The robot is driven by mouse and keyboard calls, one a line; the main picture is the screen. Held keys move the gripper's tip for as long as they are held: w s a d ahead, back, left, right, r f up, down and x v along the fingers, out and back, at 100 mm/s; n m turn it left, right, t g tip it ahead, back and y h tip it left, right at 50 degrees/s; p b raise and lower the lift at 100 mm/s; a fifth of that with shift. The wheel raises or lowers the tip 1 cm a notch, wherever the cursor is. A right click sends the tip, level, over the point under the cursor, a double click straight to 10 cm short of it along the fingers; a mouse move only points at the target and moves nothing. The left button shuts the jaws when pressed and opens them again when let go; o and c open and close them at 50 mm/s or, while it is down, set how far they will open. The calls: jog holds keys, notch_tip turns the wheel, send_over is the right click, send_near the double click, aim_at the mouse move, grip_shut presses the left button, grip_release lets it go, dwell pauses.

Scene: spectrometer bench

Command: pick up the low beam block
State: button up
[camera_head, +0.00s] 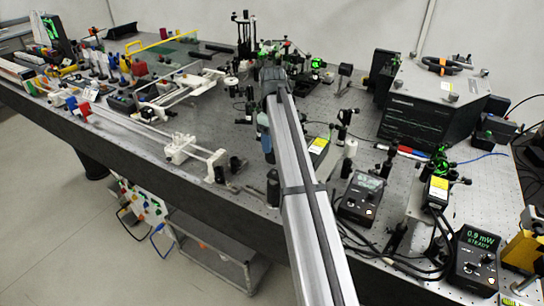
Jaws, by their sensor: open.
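I cannot pick out the low beam block for certain among the many small dark parts on the bench. A dark upright part (272,190) stands at the front edge, partly behind my arm. My arm reaches from the bottom of the picture up to the middle of the bench. A blue-grey piece shows at the arm's left side. My gripper's fingers are hidden behind the arm, and I see nothing held.
A white rail assembly (190,150) lies left of the posts. Meters (362,198) with loose cables and a power display (478,250) crowd the right front. A large grey instrument (430,105) stands back right. Small optic mounts surround the arm. Bare bench (215,125) shows left of the arm.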

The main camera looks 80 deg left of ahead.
aim_at(272, 156)
jog(key=shift+s+a+f, duration=0.1)
jog(key=shift+f, duration=2.5)
jog(key=c, duration=1.1)
jog(key=shift+r, duration=0.1)
jog(key=shift+c, duration=0.2)
